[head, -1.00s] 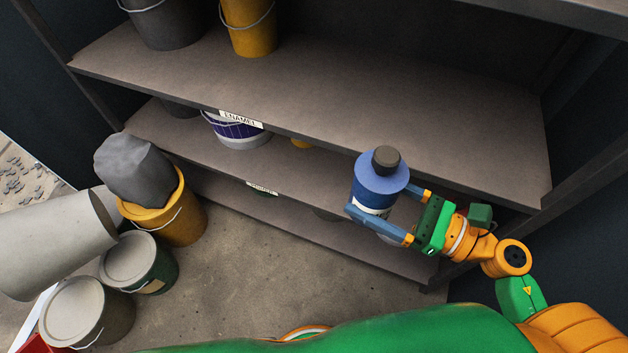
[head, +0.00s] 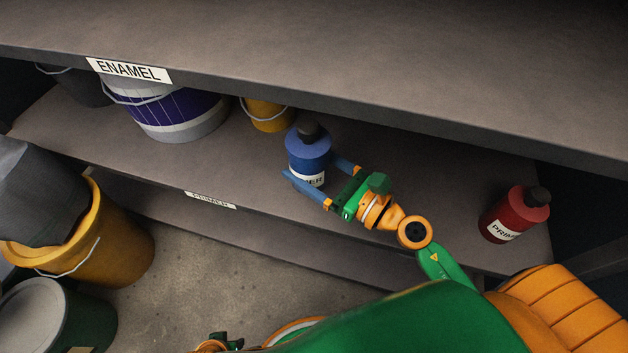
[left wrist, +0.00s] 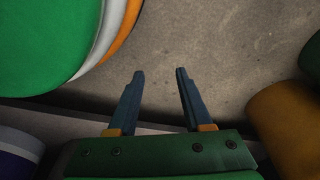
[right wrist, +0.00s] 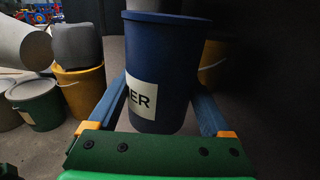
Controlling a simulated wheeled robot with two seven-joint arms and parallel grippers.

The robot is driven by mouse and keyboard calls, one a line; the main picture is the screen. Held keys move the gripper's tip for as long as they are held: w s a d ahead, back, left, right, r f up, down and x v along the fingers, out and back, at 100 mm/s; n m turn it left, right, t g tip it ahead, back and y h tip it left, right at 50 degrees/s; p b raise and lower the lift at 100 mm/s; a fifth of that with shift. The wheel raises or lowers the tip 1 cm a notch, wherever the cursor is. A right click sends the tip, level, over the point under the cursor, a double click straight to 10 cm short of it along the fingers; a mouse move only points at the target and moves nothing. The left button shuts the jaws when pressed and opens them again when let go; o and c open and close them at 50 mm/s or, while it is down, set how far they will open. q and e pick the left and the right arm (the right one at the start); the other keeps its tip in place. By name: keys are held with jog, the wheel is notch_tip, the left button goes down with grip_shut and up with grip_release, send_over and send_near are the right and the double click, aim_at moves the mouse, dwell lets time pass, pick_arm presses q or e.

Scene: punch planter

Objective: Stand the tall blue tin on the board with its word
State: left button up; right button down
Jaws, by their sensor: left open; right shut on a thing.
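The tall blue tin (head: 308,150) has a dark cap and a white label; only the end of its word, "ER", reads clearly in the right wrist view (right wrist: 160,75). My right gripper (head: 310,166) is shut on it, a finger on each side. The tin is upright, at the middle board (head: 400,215), below the upper board. I cannot tell whether its base touches the board. The middle board's front edge carries a small tag (head: 210,200) that seems to read PRIMER. My left gripper (left wrist: 160,72) is open and empty above the floor.
A red tin (head: 513,215) labelled "PRIM…" stands at the board's right end. A purple-striped bucket (head: 178,112) and small yellow bucket (head: 267,115) stand behind to the left. The upper board's edge (head: 330,128), tagged ENAMEL (head: 130,71), overhangs. A yellow bucket (head: 125,250) stands on the floor.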

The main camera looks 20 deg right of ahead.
jog(key=w+f+b, duration=0.1)
jog(key=w+d+f, duration=0.1)
jog(key=f, duration=0.1)
jog(key=f+b, duration=0.1)
jog(key=shift+w+d+f+b, duration=0.15)
jog(key=shift+w+d+b, duration=0.2)
jog(key=shift+w, duration=0.05)
jog(key=f+b, duration=0.2)
jog(key=f, duration=0.1)
jog(key=shift+w+d+f+b, duration=0.1)
jog(key=shift+w+d+b, duration=0.1)
jog(key=shift+b, duration=0.15)
jog(key=shift+a, duration=0.1)
pick_arm(q)
jog(key=w+d+r+t, duration=0.1)
jog(key=w+r, duration=0.3)
jog(key=r, duration=0.8)
jog(key=shift+d+r, duration=0.15)
jog(key=shift+r, duration=0.25)
